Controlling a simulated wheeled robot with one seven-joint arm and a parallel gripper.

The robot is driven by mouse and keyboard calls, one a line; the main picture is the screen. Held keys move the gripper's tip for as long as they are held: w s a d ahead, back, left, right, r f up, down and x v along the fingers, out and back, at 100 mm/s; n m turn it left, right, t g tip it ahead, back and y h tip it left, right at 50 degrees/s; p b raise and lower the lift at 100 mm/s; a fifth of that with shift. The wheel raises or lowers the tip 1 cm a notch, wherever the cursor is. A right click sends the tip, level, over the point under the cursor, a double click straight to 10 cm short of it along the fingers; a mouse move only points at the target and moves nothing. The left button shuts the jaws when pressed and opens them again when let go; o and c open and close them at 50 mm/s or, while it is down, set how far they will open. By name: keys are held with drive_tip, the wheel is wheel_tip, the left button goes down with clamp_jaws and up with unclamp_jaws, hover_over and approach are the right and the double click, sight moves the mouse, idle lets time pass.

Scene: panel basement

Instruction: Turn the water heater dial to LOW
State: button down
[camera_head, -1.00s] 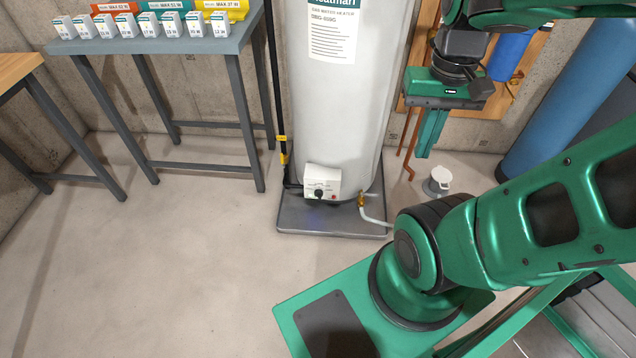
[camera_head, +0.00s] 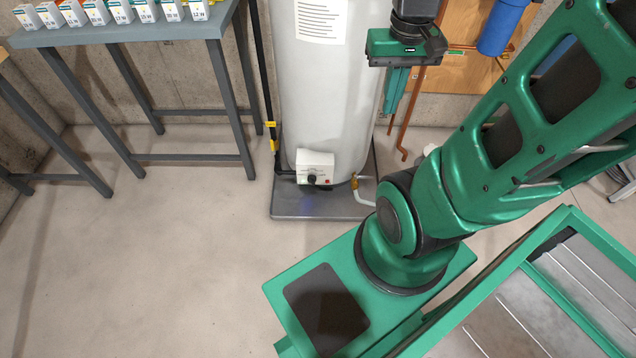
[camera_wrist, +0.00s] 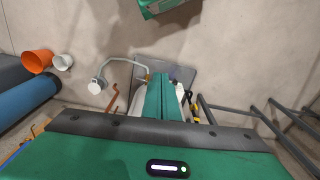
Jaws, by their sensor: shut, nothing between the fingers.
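The water heater (camera_head: 325,80) is a tall white tank on a grey pan in the head view. Its white control box (camera_head: 315,163) sits low on the front, with a black dial (camera_head: 311,179) on its face. The dial's marks are too small to read. My gripper (camera_head: 395,92) points down to the right of the tank, well above the dial's height, with its green fingers together and empty. In the wrist view the shut fingers (camera_wrist: 167,96) cover part of the tank, and the dial cannot be made out.
A grey table (camera_head: 130,32) with several small boxes stands at the left. Copper pipes (camera_head: 408,125) run beside the tank on the right. The grey pan (camera_head: 310,205) lies under the tank. An orange bucket (camera_wrist: 38,62) shows in the wrist view. The floor in front is clear.

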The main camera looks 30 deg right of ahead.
drive_tip(key=w+d+f+n+t, duration=0.1)
drive_tip(key=w+d+f, duration=0.1)
drive_tip(key=w+f, duration=0.35)
drive_tip(key=w+d+f, duration=0.3)
drive_tip(key=w+f, duration=0.1)
drive_tip(key=w, duration=0.3)
drive_tip(key=m+t+y, duration=0.1)
drive_tip(key=t, duration=0.3)
hover_over(312, 180)
drive_tip(key=s+d, duration=0.5)
drive_tip(key=s, duration=0.5)
wheel_tip(312, 180, down, 46)
drive_tip(key=a+x, duration=0.3)
drive_tip(key=x, duration=1)
drive_tip(key=shift+w, duration=0.4)
drive_tip(key=shift+r, duration=0.15)
drive_tip(key=shift+d, duration=0.15)
